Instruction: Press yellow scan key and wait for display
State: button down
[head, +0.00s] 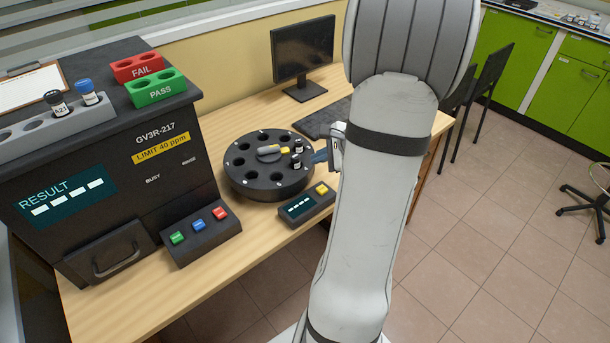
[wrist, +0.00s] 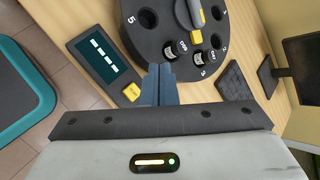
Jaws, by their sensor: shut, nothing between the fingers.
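The yellow scan key (head: 321,189) sits on a small dark console beside a display (head: 299,207) that shows only dashes. In the wrist view the yellow key (wrist: 131,91) lies just left of my fingertips, and the display (wrist: 104,56) again shows dashes. My gripper (head: 319,156) is shut and empty, with blue fingers pointing toward the carousel's edge. In the wrist view its fingertips (wrist: 159,72) are between the key and the carousel, apart from the key in the picture. Their height above the key is hard to tell.
The round black carousel (head: 262,189) holds two capped vials. The analyser (head: 190,180), with a dashed RESULT display and green, blue and red buttons, stands at left. A red FAIL rack (head: 136,67) and green PASS rack (head: 155,87) sit on it. A monitor (head: 303,50) stands behind.

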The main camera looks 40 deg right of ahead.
aim_at(322, 190)
jog(key=shift+s+d+f+m+t, duration=0.15)
jog(key=shift+d+f+m, duration=0.15)
jog(key=shift+d, duration=0.35)
jog(key=shift+d+f+m+t, duration=0.15)
jog(key=shift+d+m, duration=0.25)
jog(key=shift+d, duration=0.2)
jog(key=shift+f, duration=0.1)
notch_tip(322, 190, down, 8)
jog(key=b, duration=0.6)
jog(key=shift+f+b, duration=0.3)
jog(key=shift+b, duration=0.2)
jog(key=shift+f, duration=0.1)
dwell(0.6)
jog(key=shift+f+b, duration=0.3)
jog(key=shift+b, duration=0.25)
